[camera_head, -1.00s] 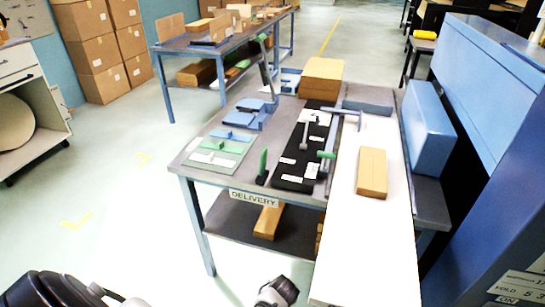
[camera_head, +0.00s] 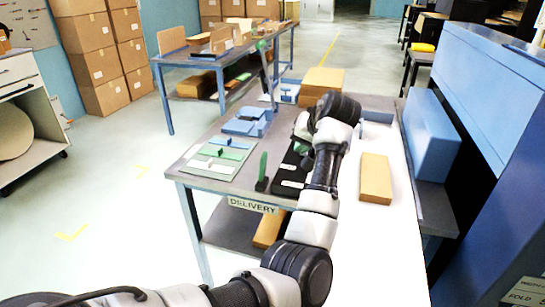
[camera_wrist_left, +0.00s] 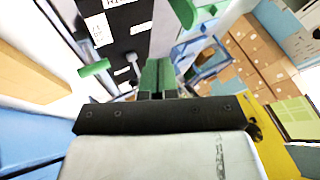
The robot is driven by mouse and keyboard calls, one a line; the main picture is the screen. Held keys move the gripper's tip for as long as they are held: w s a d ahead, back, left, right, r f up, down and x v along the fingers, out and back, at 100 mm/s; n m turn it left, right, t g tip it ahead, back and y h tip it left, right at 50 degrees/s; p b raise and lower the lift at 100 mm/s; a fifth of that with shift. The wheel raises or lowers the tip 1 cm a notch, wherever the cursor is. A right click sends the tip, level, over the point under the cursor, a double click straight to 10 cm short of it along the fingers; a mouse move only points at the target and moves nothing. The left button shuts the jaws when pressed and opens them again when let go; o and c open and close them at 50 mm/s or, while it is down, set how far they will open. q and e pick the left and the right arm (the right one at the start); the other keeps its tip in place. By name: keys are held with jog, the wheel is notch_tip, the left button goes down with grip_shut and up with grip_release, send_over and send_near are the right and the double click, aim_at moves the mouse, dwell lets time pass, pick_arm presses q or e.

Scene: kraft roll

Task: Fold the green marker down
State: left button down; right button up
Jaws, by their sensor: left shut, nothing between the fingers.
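The green marker (camera_head: 263,167) is an upright green flag on a small dark base, near the front edge of the delivery table. A green piece that looks like it shows at the top of the left wrist view (camera_wrist_left: 184,11). My left gripper (camera_head: 300,149) is over the black board, right of the marker and apart from it. Its greenish fingers (camera_wrist_left: 157,76) are shut and empty in the wrist view. My left forearm hides much of the black board (camera_head: 285,190) and its levers. My right gripper is not in view.
A green-ended handle (camera_wrist_left: 95,68) is beside the black board. A green mat (camera_head: 212,165) with small parts lies left of the marker, with blue blocks (camera_head: 245,122) behind. A cardboard block (camera_head: 376,178) lies on the white surface at right.

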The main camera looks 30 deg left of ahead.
pick_arm(q)
jog(key=shift+f, duration=0.1)
send_near(266, 161)
jog(key=w+f, duration=0.1)
jog(key=f, duration=0.1)
jog(key=w+d+f, duration=0.1)
jog(key=f, duration=0.1)
jog(key=shift+w+d, duration=0.1)
jog(key=shift+w, duration=0.05)
jog(key=a, duration=0.3)
jog(key=shift+s+a, duration=0.1)
jog(key=shift+s, duration=0.2)
jog(key=shift+s+a, duration=0.1)
jog(key=shift+a, duration=0.35)
jog(key=shift+r, duration=0.15)
